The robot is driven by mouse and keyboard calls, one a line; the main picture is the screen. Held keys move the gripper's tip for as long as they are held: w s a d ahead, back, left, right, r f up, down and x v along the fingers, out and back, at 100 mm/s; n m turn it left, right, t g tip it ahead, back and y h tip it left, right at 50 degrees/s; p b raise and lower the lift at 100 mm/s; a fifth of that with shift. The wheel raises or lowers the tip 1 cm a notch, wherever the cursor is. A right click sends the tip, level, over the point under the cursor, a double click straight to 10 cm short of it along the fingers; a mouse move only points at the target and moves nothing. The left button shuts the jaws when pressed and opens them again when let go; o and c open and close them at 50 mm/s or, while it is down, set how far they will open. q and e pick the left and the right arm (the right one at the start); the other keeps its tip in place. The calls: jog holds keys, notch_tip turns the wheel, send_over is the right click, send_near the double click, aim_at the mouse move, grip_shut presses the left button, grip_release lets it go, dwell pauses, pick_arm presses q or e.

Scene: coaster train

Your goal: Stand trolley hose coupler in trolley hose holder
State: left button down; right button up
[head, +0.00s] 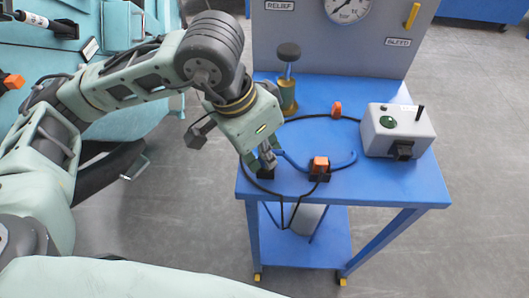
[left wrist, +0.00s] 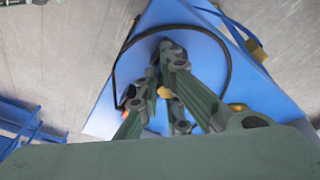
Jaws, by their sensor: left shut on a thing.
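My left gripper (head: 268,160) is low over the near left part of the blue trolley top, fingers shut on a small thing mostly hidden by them. It appears to be the trolley hose coupler; a bit of yellow (left wrist: 165,92) shows between the fingers in the left wrist view. A blue curved hose (head: 340,163) runs right from the gripper. My right gripper is not in view.
A black block with an orange top (head: 320,167) sits by the trolley's front edge. A black hose (head: 297,118) loops over the top. A grey box (head: 398,131) stands right, a brass post with a dark knob (head: 288,80) at back left, and a gauge panel (head: 330,45) behind.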

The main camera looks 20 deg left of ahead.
pick_arm(q)
jog(key=c, duration=1.9)
grip_release()
jog(key=shift+o, duration=0.2)
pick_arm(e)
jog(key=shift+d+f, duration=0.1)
pick_arm(q)
jog(key=shift+a+r, duration=0.1)
jog(key=shift+r, duration=0.05)
jog(key=v, duration=0.7)
jog(key=shift+r, duration=0.35)
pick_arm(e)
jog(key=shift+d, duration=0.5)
pick_arm(q)
jog(key=shift+r, duration=0.1)
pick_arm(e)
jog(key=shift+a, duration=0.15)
